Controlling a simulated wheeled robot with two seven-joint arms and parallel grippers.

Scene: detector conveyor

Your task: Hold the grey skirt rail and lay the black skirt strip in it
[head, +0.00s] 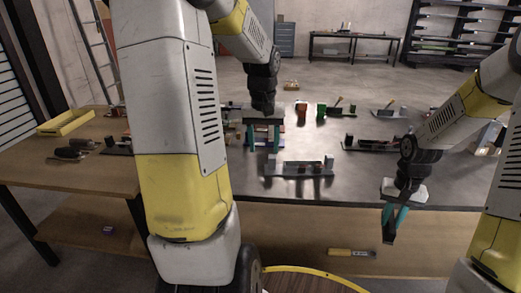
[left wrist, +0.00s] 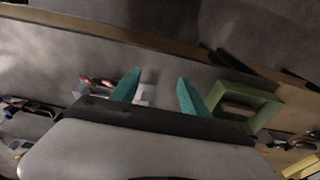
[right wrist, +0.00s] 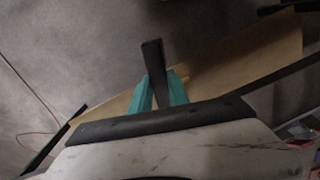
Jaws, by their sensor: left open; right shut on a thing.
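My right gripper (head: 394,216) is shut on the black skirt strip (head: 389,234), which hangs down in front of the table's front edge. In the right wrist view, the black strip (right wrist: 152,60) stands up between the teal fingers (right wrist: 158,92). A long grey rail-like piece (head: 300,171) with small upright blocks at its ends lies near the table's front edge; I take it for the grey skirt rail. My left gripper (head: 263,136) is open, above the table behind and left of that piece. In the left wrist view, its teal fingers (left wrist: 160,92) are apart with nothing between them.
Other fixtures with blocks (head: 372,145) stand on the dark table to the right and behind. Red and green blocks (head: 321,110) stand at the back. A yellow tray (head: 66,123) is at the far left. A yellow-handled tool (head: 350,252) lies on the lower shelf.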

